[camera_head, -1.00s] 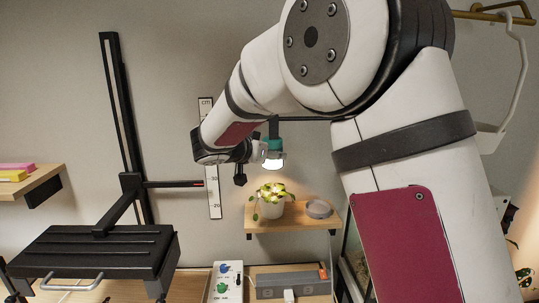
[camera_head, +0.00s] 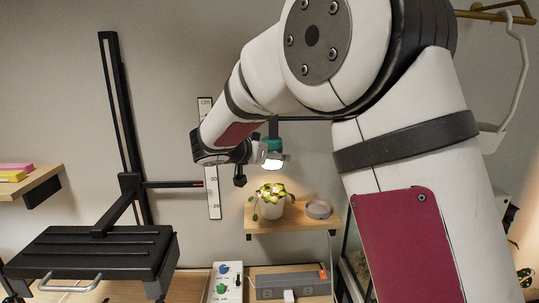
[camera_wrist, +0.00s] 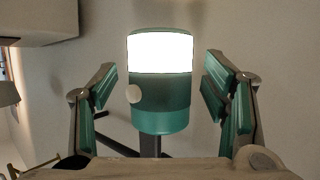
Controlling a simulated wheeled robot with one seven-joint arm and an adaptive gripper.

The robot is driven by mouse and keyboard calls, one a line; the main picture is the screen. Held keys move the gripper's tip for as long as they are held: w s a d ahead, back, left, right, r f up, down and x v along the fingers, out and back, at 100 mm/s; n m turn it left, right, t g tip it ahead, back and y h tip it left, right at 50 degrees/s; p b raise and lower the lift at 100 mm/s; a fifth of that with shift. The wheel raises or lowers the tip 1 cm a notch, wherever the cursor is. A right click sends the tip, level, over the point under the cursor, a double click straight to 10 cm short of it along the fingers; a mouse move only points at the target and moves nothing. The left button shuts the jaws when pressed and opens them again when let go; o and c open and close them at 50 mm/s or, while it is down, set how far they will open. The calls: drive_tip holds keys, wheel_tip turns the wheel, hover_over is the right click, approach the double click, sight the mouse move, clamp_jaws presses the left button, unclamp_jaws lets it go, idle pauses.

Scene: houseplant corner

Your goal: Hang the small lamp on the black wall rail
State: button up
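The small lamp (camera_head: 273,146) has a teal body and a glowing white end that faces down. It is upright, and a dark stem rises from its top to the height of the black wall rail (camera_head: 305,118). My arm hides part of the rail, and the contact between stem and rail is too small to tell. In the wrist view the lamp (camera_wrist: 160,105) is upside down, with a dark stem below it. My gripper (camera_wrist: 160,88) has its teal-padded fingers on both sides of the lamp, with a visible gap on each side. It also shows in the head view (camera_head: 275,159).
A wooden shelf (camera_head: 262,220) below the lamp holds a potted plant (camera_head: 271,202) and a grey round dish (camera_head: 319,209). A measuring strip (camera_head: 212,180) is on the wall to the left. A black stand with a platform (camera_head: 95,250) fills the lower left.

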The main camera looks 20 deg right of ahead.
drive_tip(key=v, duration=1.1)
drive_tip(key=s+d+f+n+g+y, duration=0.1)
drive_tip(key=s+d+n+g+y, duration=0.1)
drive_tip(key=s+d, duration=0.5)
drive_tip(key=s+d+n+g+y, duration=0.1)
drive_tip(key=s+d+n+g, duration=0.15)
drive_tip(key=s, duration=0.95)
drive_tip(key=s+a+f+n+y, duration=0.1)
drive_tip(key=s+f+n+y, duration=0.1)
drive_tip(key=s, duration=0.5)
drive_tip(key=s+a+f+n+y, duration=0.1)
drive_tip(key=s+f+n+y, duration=0.1)
drive_tip(key=s+y, duration=0.2)
drive_tip(key=shift+s+a+f+n+t+y, duration=0.25)
drive_tip(key=shift+s+n+t+y, duration=0.1)
drive_tip(key=shift+s, duration=1.3)
